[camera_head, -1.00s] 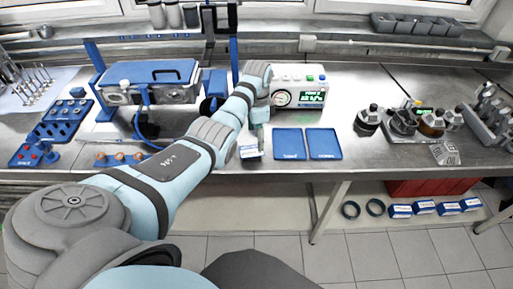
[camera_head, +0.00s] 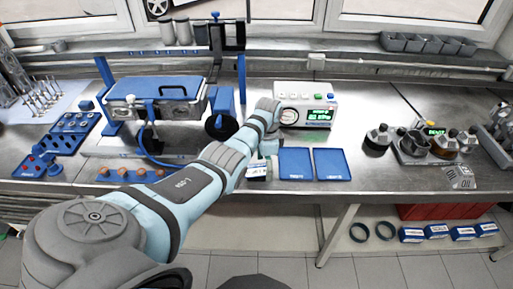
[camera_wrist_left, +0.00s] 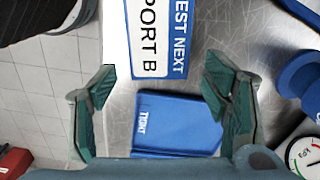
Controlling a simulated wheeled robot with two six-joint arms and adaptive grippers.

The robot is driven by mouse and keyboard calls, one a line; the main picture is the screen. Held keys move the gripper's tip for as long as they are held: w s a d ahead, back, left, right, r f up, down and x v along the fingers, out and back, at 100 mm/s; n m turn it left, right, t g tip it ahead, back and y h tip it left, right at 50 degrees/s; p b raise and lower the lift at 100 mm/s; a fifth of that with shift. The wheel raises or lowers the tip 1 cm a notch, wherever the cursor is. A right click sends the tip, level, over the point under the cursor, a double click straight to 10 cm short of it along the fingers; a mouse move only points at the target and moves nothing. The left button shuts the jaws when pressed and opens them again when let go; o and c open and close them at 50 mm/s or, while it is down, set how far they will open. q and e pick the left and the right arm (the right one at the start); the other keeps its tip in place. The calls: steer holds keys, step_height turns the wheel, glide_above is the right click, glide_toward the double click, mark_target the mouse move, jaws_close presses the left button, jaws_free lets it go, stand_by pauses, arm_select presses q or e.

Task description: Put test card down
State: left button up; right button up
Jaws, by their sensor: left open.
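The test card (camera_head: 257,172), white and blue, lies near the bench's front edge, left of two flat blue trays. In the left wrist view the card (camera_wrist_left: 148,40) reads "TEST NEXT" and "PORT B", and its upper part is cut off by the frame. My left gripper (camera_wrist_left: 160,100) is open, its green fingers wide apart with nothing clasped between them. The card lies beyond the fingertips, apart from them. In the head view the left gripper (camera_head: 268,148) is just behind the card, partly hidden by its wrist. My right gripper is out of view.
The blue trays (camera_head: 295,163) (camera_head: 331,164) lie right of the card. A white tester (camera_head: 305,106) with a gauge stands behind them. A blue-lidded engine part (camera_head: 155,98) stands left. The bench's front edge is close to the card.

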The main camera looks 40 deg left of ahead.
arm_select(q)
steer(key=shift+s+r, duration=0.1)
steer(key=shift+s, duration=0.05)
steer(key=c, duration=0.8)
steer(key=shift+c, duration=0.2)
